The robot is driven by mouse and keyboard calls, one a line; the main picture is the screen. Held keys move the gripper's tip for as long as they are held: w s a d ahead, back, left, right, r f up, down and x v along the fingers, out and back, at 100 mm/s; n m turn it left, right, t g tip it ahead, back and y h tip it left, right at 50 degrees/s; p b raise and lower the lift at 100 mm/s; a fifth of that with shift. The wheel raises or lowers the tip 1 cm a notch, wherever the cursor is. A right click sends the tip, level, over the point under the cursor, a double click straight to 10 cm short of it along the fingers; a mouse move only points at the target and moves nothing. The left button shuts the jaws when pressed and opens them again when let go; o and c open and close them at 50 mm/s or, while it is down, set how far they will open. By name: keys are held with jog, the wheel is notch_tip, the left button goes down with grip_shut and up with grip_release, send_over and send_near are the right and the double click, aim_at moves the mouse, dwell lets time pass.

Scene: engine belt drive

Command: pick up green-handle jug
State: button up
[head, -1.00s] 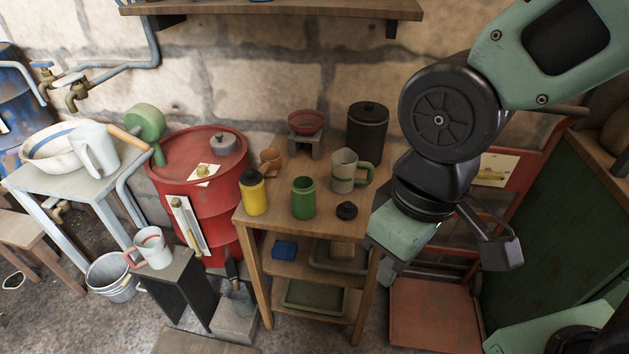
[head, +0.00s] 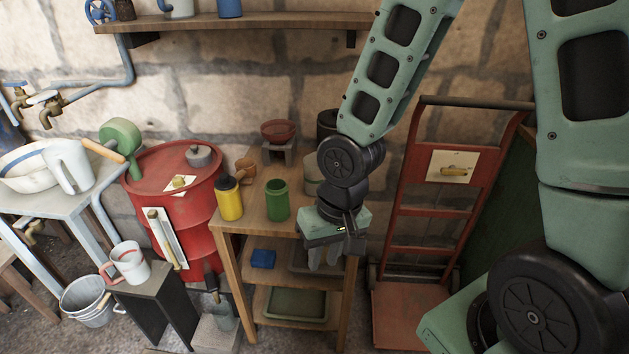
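The green-handle jug (head: 313,187) stands on the wooden table, near its right side. Only a pale grey-green part of its body shows, left of my wrist; its green handle is hidden behind my arm. My gripper (head: 325,258) points down in front of the table's right front edge, lower in the picture than the jug. Its fingers show close together from this angle, and I cannot tell how far apart they are. I see nothing held between them.
A yellow container (head: 230,203) and a green cup (head: 277,201) stand left of the jug. A dark canister (head: 327,122) and a red bowl (head: 279,131) are behind. A red hand truck (head: 437,210) stands to the right. A red-handled jug (head: 128,262) is on a low stand.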

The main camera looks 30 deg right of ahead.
jog(key=w+d+f+m+t+y+b, duration=0.2)
jog(key=w+d+f+m+t+y, duration=0.1)
jog(key=f+m, duration=0.4)
jog(key=w+d+f+m+t+y+b, duration=0.2)
jog(key=w+d+f+m+t, duration=0.15)
jog(key=f+m, duration=0.35)
jog(key=w+d+r+m+t+h+b, duration=0.1)
jog(key=w+d+r+m+t+h, duration=0.25)
jog(key=d+m+t, duration=0.55)
jog(key=w+d+r+m+t+h+b, duration=0.2)
jog(key=d+m+h, duration=0.2)
jog(key=d+m, duration=0.55)
jog(key=w+a+m, duration=0.1)
jog(key=w, duration=0.2)
jog(key=w+a+p, duration=0.1)
jog(key=w, duration=0.2)
jog(key=w+a+m, duration=0.1)
jog(key=w, duration=0.3)
jog(key=shift+m+y, duration=0.25)
jog(key=shift+m, duration=0.1)
jog(key=shift+w+a+f+p, duration=0.1)
jog(key=shift+w+p, duration=0.1)
jog(key=shift+w, duration=0.8)
jog(key=shift+w+d+f+p, duration=0.15)
jog(key=shift+w+p, duration=0.1)
jog(key=shift+w, duration=0.8)
jog(key=shift+w+a+f+p, duration=0.1)
jog(key=shift+w+a+p, duration=0.1)
jog(key=shift+w, duration=0.8)
jog(key=shift+c, duration=0.3)
